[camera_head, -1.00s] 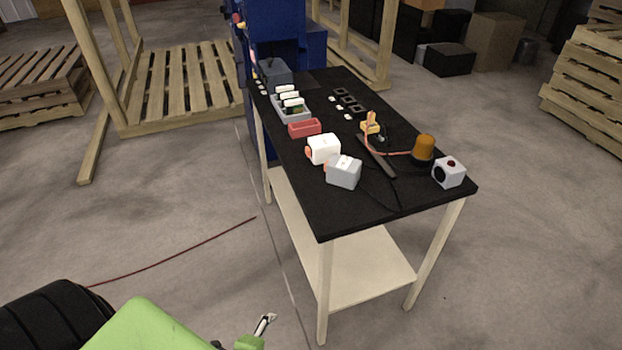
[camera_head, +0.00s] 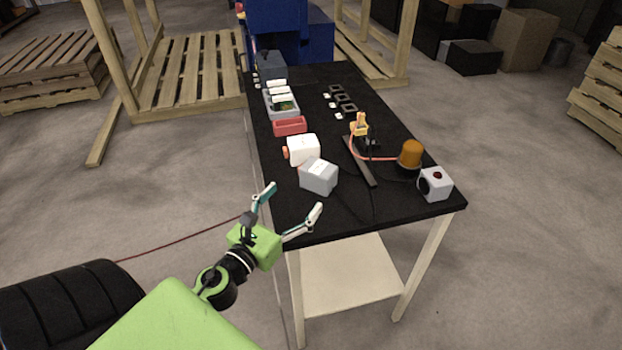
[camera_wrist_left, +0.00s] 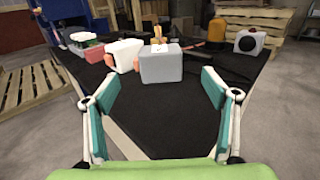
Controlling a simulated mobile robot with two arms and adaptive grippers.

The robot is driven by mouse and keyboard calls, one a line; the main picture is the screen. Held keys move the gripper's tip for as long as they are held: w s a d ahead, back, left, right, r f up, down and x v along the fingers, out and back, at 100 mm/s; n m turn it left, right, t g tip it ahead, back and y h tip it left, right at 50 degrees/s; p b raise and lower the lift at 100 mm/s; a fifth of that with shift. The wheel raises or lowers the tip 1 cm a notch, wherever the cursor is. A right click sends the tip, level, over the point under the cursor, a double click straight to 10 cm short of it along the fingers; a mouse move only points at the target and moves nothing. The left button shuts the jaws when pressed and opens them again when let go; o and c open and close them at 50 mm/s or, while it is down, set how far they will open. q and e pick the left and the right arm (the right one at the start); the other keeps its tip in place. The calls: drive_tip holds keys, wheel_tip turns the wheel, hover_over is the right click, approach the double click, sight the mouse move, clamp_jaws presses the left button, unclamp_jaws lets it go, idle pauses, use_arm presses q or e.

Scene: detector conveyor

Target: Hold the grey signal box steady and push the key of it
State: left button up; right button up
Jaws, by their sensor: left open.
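The grey signal box (camera_head: 318,178) stands near the front left of the black table. In the left wrist view the grey box (camera_wrist_left: 161,66) sits ahead, centred between the fingers. A small light part shows on its top, too small to make out as a key. My left gripper (camera_head: 292,199) is open and empty, at the table's front left corner. Its fingers point toward the box, with a gap of bare table between. My right gripper is not in view.
A white box (camera_head: 303,148) stands just behind the grey one. A red tray (camera_head: 290,126), an orange beacon (camera_head: 411,154) and a white box with a red button (camera_head: 435,184) are also on the table (camera_head: 345,212). A dark cable runs right of the grey box. The front is clear.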

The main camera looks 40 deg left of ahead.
sight(319, 167)
use_arm(q)
drive_tip(key=shift+w+r, duration=0.2)
drive_tip(key=shift+r, duration=0.05)
drive_tip(key=shift+w+a+r+p, duration=0.1)
drive_tip(key=shift+w+r+p, duration=0.3)
drive_tip(key=shift+w+p, duration=0.3)
drive_tip(key=w, duration=0.3)
drive_tip(key=shift+w+a+f+p, duration=0.1)
drive_tip(key=shift+w+f+p, duration=0.05)
drive_tip(key=shift+w+p, duration=0.15)
drive_tip(key=w, duration=0.5)
drive_tip(key=shift+w+a+f+p, duration=0.15)
drive_tip(key=shift+w+a+p, duration=0.15)
drive_tip(key=shift+p, duration=0.1)
drive_tip(key=shift+w, duration=0.4)
drive_tip(key=shift+w+f, duration=0.1)
drive_tip(key=shift+w, duration=0.25)
drive_tip(key=c, duration=1.4)
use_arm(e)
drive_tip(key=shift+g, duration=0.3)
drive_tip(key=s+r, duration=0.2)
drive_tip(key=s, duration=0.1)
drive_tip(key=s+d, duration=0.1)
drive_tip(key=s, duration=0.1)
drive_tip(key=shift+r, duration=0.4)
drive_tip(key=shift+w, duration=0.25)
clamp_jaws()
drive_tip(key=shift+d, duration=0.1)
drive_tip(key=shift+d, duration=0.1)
